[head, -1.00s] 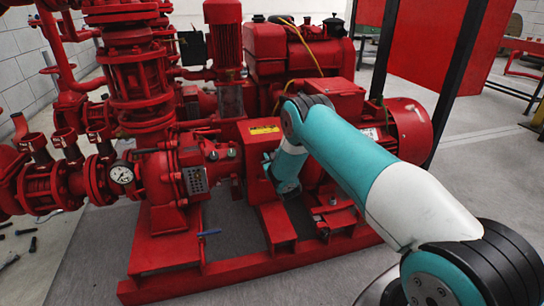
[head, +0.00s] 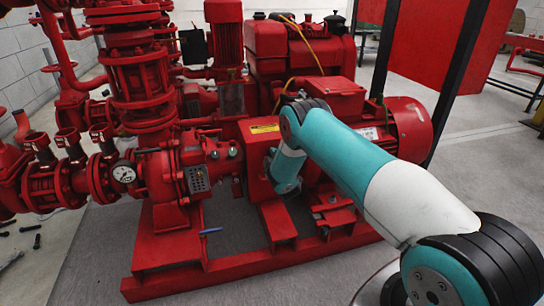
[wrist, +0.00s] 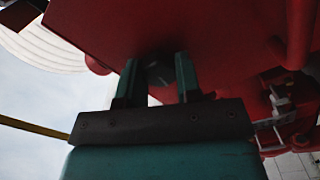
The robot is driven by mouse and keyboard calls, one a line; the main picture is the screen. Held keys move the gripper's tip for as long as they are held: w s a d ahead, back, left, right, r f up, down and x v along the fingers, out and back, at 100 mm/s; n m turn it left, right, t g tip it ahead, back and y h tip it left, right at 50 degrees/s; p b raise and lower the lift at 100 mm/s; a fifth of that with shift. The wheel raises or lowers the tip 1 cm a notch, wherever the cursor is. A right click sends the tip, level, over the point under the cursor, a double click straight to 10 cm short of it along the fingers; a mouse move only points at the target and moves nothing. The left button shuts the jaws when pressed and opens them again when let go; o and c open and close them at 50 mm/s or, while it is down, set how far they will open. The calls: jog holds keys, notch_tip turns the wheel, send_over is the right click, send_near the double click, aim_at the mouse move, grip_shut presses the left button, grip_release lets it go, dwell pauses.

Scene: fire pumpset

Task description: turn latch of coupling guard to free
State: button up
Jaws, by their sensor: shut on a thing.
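The coupling guard (head: 257,165) is a red box with a yellow label on top, between the pump and the motor in the head view. Its red underside or face (wrist: 215,35) fills the upper part of the wrist view. My gripper (wrist: 158,72) is up against it, its two teal fingers on either side of a small dark latch (wrist: 158,70). The fingers are closed on this latch. The latch is in shadow, so its exact angle is hard to tell. In the head view my arm hides the gripper tips and the latch.
The red pump with a pressure gauge (head: 124,174) stands left of the guard. The red motor (head: 408,128) is to the right, behind my arm. The red base frame (head: 255,262) runs along the front. Grey floor in front is open.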

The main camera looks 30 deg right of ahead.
jog(key=shift+a+n, duration=0.1)
jog(key=shift+n, duration=0.4)
jog(key=o, duration=0.9)
jog(key=p+v, duration=1.7)
jog(key=p, duration=0.5)
jog(key=shift+s+r+p, duration=0.1)
jog(key=shift+s+p, duration=0.05)
jog(key=shift+p, duration=0.25)
